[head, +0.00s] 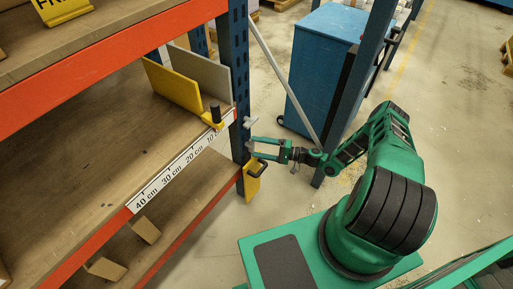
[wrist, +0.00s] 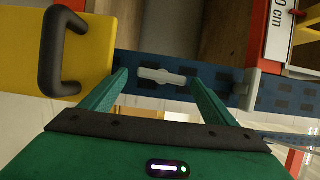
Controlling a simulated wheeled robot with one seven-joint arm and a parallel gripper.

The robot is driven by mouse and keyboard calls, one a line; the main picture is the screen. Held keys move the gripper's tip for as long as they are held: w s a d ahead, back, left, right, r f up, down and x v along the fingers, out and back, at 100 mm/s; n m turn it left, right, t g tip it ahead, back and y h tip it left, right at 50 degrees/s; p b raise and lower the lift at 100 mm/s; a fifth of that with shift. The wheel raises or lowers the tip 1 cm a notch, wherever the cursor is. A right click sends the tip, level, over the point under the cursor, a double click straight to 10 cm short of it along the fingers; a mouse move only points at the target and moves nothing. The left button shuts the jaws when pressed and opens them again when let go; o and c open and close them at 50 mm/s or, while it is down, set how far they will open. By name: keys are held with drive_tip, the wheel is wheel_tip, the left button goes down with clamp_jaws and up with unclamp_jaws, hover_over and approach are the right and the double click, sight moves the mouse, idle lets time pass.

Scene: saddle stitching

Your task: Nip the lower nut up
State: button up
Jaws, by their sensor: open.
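The lower nut is a pale grey wing nut (wrist: 160,76) on the blue perforated upright (wrist: 215,85). In the wrist view its wings lie lengthwise along the upright, between my gripper's two green fingertips (wrist: 157,75), with a gap on each side. My gripper (head: 252,147) is open at the blue upright (head: 240,85) in the head view. A second pale grey nut (head: 251,121) sits higher on the upright, above my fingers; it also appears at the right in the wrist view (wrist: 250,88). Whether the lower nut touches the upright's face cannot be told.
A yellow plate (head: 252,187) with a black handle (wrist: 58,50) hangs just below my gripper. The orange shelf beam (head: 215,130) with a centimetre scale joins the upright above.

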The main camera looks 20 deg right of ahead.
drive_tip(key=v, duration=0.9)
drive_tip(key=shift+d, duration=0.3)
drive_tip(key=shift+s+f, duration=0.1)
